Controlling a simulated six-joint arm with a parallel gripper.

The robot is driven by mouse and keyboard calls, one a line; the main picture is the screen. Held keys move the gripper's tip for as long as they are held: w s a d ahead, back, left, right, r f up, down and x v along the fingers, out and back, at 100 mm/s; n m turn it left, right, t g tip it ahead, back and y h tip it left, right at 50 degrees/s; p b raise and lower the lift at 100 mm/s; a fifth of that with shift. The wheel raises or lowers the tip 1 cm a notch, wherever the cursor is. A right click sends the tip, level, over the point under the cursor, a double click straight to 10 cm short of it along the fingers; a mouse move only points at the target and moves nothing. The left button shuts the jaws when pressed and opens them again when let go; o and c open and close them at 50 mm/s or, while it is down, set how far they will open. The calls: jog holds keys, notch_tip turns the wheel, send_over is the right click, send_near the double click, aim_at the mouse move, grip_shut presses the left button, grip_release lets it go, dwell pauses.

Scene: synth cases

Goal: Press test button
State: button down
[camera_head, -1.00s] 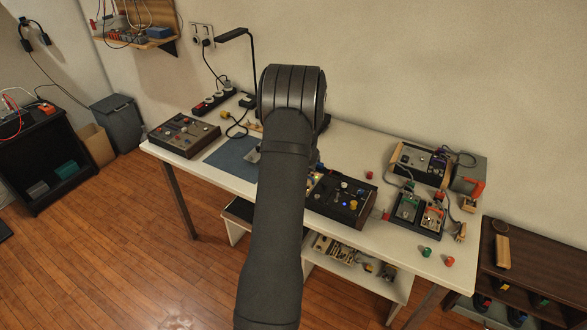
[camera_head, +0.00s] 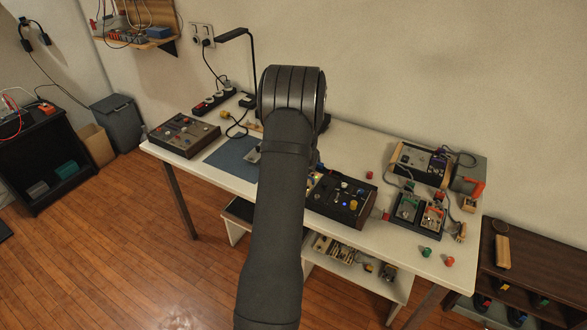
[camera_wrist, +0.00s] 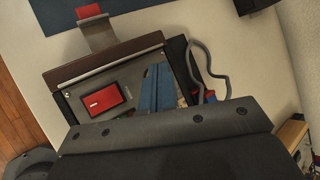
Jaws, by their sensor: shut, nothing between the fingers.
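A dark control box (camera_head: 338,199) with several knobs, a yellow one among them, sits mid-table in the head view, partly hidden by my arm. In the wrist view a tilted, brown-edged box (camera_wrist: 105,62) fills the middle. A red rectangular piece (camera_wrist: 103,97) with a small pale marking lies on its face. I cannot read the marking or tell which control is the test button. My gripper (camera_wrist: 158,70) shows in the wrist view as two blue strips side by side, shut and empty, over the box face. I cannot tell if it touches. In the head view my arm hides it.
A second control box (camera_head: 184,133) stands at the table's left, beside a blue mat (camera_head: 232,157). More devices (camera_head: 420,164) with cables crowd the right end. Loose green (camera_head: 426,252) and red (camera_head: 449,262) caps lie near the front right edge. A lamp (camera_head: 250,60) rises behind.

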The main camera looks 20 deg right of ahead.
jog(key=shift+r, duration=0.6)
jog(key=shift+r, duration=2.5)
jog(key=shift+f, duration=0.1)
jog(key=shift+r, duration=2)
jog(key=shift+f, duration=0.15)
